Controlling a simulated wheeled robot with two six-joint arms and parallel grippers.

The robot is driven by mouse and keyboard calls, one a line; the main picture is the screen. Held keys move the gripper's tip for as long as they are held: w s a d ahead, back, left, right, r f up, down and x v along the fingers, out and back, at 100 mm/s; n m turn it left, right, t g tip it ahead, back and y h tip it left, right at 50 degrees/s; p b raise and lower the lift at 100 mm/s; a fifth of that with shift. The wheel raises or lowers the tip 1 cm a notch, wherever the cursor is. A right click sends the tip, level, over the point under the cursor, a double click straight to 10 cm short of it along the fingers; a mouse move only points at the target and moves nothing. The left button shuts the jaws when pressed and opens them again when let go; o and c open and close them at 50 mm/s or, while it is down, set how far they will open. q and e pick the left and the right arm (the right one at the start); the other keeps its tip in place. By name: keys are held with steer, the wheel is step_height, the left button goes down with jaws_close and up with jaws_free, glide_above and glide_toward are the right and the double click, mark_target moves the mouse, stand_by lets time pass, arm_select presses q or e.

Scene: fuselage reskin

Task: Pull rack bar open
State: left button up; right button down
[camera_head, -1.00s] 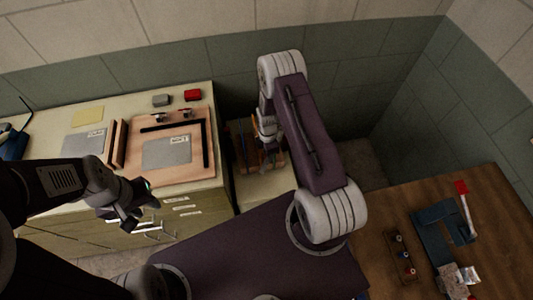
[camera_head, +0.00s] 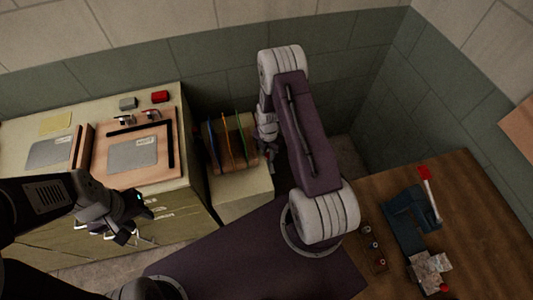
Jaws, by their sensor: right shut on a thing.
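The rack (camera_head: 235,158) is a small brown holder with upright blue, orange and green panels in it, on a low pale cabinet by the wall. My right gripper (camera_head: 270,152) is at the rack's right end, beside the green panel. It is shut on the rack bar, which is mostly hidden by the gripper and arm. My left gripper (camera_head: 136,222) is empty, with its fingers apart, in front of the left cabinet's drawer handles.
A wooden table (camera_head: 480,230) with blue parts and a red-headed tool stands at right.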

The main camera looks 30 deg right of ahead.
steer(key=shift+w+d+r, duration=0.1)
steer(key=shift+w+r, duration=0.05)
steer(key=shift+w, duration=0.1)
steer(key=c, duration=1.2)
jaws_free()
steer(key=shift+o, duration=0.2)
steer(key=shift+s, duration=0.1)
step_height(320, 180, up, 9)
steer(key=b, duration=0.2)
